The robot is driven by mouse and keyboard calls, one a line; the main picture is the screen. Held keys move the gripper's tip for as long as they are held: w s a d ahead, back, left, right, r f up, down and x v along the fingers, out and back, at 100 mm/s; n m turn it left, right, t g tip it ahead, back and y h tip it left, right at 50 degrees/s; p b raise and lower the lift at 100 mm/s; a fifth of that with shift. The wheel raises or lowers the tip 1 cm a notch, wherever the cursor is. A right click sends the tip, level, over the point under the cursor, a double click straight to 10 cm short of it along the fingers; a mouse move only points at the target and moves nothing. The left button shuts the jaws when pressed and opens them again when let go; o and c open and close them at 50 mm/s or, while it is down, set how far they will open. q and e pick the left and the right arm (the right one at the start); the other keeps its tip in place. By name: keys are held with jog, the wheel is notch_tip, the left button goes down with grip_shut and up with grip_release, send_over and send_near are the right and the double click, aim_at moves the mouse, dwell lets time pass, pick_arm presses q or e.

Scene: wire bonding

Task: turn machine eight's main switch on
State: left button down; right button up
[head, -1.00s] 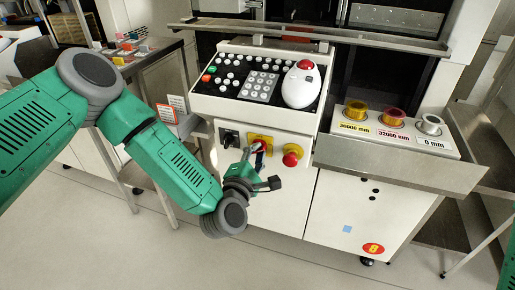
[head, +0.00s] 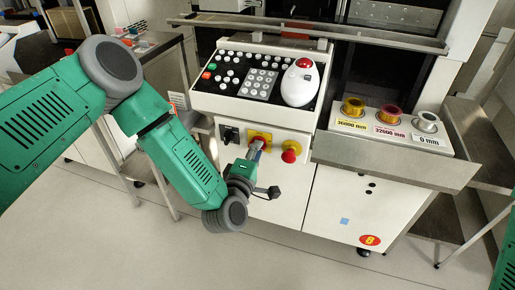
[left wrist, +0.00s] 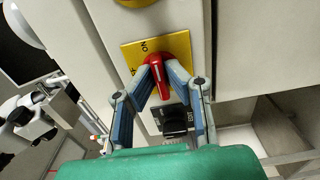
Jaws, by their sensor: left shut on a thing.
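Machine eight's main switch is a red handle (left wrist: 157,72) on a yellow plate (left wrist: 180,46) in the left wrist view. "ON" is printed near the plate's left edge. In the head view the plate (head: 262,135) is on the white cabinet front, and the handle is mostly hidden. My left gripper (left wrist: 163,78) is shut on the red handle, with one blue-grey finger on each side. In the head view my left gripper (head: 255,150) reaches up to the plate from below. My right gripper is out of view.
A red stop knob (head: 290,154) sticks out right of the switch. A black rotary switch (head: 229,134) is on its left. Above, a keypad panel (head: 225,95) juts out. A shelf with spools (head: 390,145) is at the right. The floor in front is clear.

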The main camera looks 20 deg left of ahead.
pick_arm(q)
jog(key=shift+s+f, duration=0.25)
jog(key=shift+f, duration=0.15)
jog(key=c, duration=1.7)
grip_release()
jog(key=shift+c, duration=0.2)
jog(key=shift+o, duration=0.6)
jog(key=shift+w+r, duration=0.15)
jog(key=s, duration=1.2)
jog(key=shift+a, duration=0.2)
